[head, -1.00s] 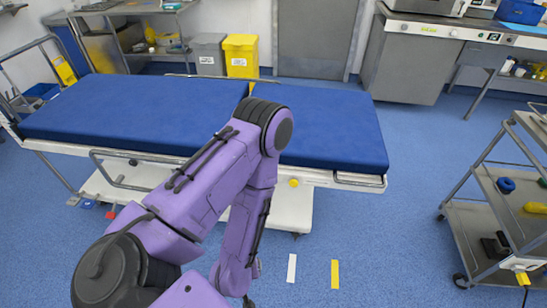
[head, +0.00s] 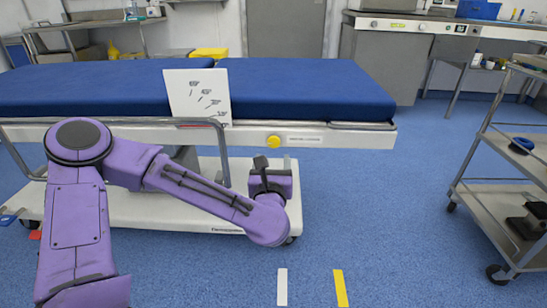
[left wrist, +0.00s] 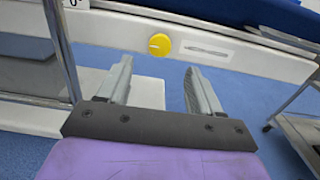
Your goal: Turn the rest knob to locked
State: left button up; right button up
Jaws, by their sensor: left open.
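The rest knob is a round yellow knob (head: 273,141) on the white side rail of the operating table, left of a small label (head: 305,138). In the left wrist view the knob (left wrist: 159,45) shows a faint line across its face and lies just beyond the fingertips, between them in the picture. My left gripper (left wrist: 158,64) is open and empty, its two grey fingers pointing toward the rail. In the head view my left gripper (head: 274,163) is just below the knob, partly hidden by its wrist. My right gripper is not in view.
The blue table mattress (head: 310,92) lies above the rail. A metal side-rail loop (head: 222,150) and a white sheet with drawings (head: 198,97) are left of the knob. The white base (head: 205,205) is below. A metal trolley (head: 500,195) stands at right; the floor between is clear.

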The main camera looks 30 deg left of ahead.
aim_at(274, 143)
pick_arm(q)
jog(key=b+x, duration=0.1)
jog(key=x, duration=0.7)
jog(key=shift+w+a, duration=0.15)
jog(key=shift+w, duration=0.2)
jog(key=shift+c, duration=0.3)
jog(key=c, duration=1)
